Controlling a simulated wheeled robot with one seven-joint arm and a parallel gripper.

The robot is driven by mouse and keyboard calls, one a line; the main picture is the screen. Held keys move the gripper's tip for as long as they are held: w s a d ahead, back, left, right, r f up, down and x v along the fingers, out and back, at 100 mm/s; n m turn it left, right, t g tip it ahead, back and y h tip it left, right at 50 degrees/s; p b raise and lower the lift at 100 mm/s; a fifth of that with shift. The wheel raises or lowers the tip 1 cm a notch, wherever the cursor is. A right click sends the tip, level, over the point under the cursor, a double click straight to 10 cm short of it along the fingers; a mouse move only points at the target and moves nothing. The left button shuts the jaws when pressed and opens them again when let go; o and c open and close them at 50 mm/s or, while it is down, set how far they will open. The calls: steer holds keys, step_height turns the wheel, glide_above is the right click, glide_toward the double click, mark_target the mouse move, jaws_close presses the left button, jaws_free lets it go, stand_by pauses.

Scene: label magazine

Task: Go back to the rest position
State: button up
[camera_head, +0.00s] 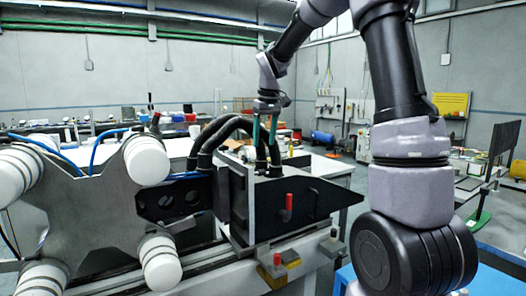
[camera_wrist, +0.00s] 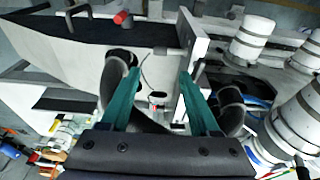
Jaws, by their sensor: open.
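My gripper (camera_head: 265,138) has two teal fingers pointing down over the top of the label magazine (camera_head: 300,203), close to its black hoses (camera_head: 207,135). In the wrist view my gripper (camera_wrist: 160,76) is open, its fingers well apart. Nothing is clasped between them. The magazine is a black and light-grey unit with a red knob (camera_head: 289,202) on its side. In the wrist view its pale plate (camera_wrist: 191,38) and a black hose (camera_wrist: 117,75) lie very near the fingers. I cannot tell whether the fingers touch them.
A grey metal plate with white rollers (camera_head: 147,160) stands to the left of the magazine. A rail (camera_head: 205,258) with yellow-based clamps (camera_head: 290,258) runs in front. White work tables with tools (camera_head: 325,165) stand behind. A yellow bin (camera_head: 451,104) hangs at the far wall.

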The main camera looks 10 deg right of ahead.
steer(key=shift+r, duration=0.35)
steer(key=s+d+r+m+t, duration=0.1)
steer(key=s+m, duration=0.1)
steer(key=s, duration=0.7)
steer(key=s+d+r+m+t+y, duration=0.1)
steer(key=s+d+r+m+t, duration=0.1)
steer(key=s, duration=0.7)
steer(key=s+d+r+m+t, duration=0.2)
steer(key=s+m, duration=0.1)
steer(key=s, duration=0.6)
steer(key=shift+s+r+m, duration=0.2)
steer(key=shift+r+m, duration=0.05)
steer(key=shift+m, duration=0.15)
